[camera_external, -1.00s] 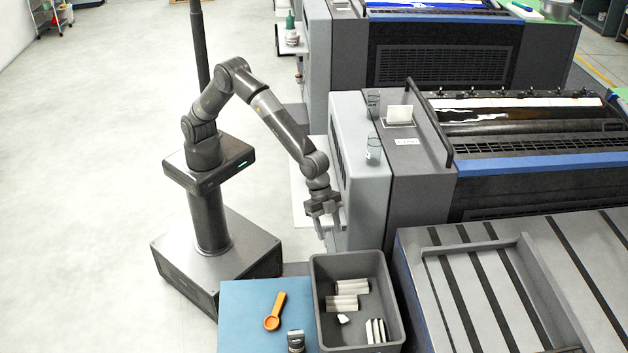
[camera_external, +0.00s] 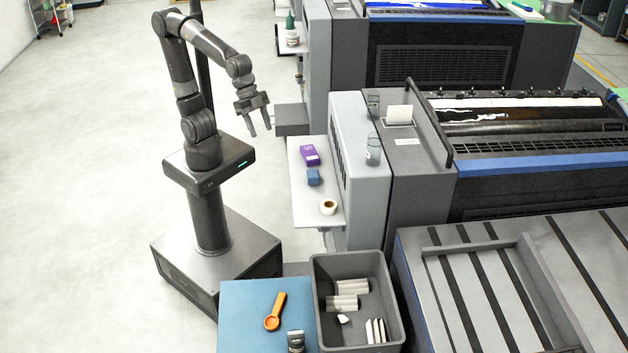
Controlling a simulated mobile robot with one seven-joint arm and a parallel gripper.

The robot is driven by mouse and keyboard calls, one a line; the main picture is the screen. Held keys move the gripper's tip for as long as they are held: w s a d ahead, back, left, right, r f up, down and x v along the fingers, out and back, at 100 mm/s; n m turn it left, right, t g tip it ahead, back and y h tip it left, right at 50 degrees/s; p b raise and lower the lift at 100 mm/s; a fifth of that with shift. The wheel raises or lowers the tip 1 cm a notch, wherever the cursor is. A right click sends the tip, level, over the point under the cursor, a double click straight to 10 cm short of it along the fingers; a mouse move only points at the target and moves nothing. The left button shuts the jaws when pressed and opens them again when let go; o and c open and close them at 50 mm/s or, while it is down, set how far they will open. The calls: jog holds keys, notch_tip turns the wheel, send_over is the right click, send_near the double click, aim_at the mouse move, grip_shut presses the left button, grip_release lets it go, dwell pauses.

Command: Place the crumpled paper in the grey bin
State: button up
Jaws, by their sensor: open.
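The grey bin (camera_external: 345,268) stands at the bottom centre, to the right of the blue surface. A small white lump (camera_external: 343,319), which looks like the crumpled paper, lies on the bin's floor. It is near some pale cylinders (camera_external: 346,295) and upright white pieces (camera_external: 375,331) that are also in the bin. My gripper (camera_external: 261,131) is open and empty, raised high and to the upper left of the bin, well away from it. Its fingers point down.
A white shelf (camera_external: 318,215) with a purple box (camera_external: 309,155), a blue block (camera_external: 314,177) and a tape roll (camera_external: 328,207) juts from the grey machine (camera_external: 360,180). An orange scoop-like tool (camera_external: 275,311) lies on the blue surface (camera_external: 240,310).

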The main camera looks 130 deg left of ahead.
jog(key=s+a+f+n, duration=0.1)
jog(key=s+f, duration=0.2)
jog(key=s, duration=1)
jog(key=shift+s+a+y, duration=0.3)
jog(key=shift+s+a, duration=0.05)
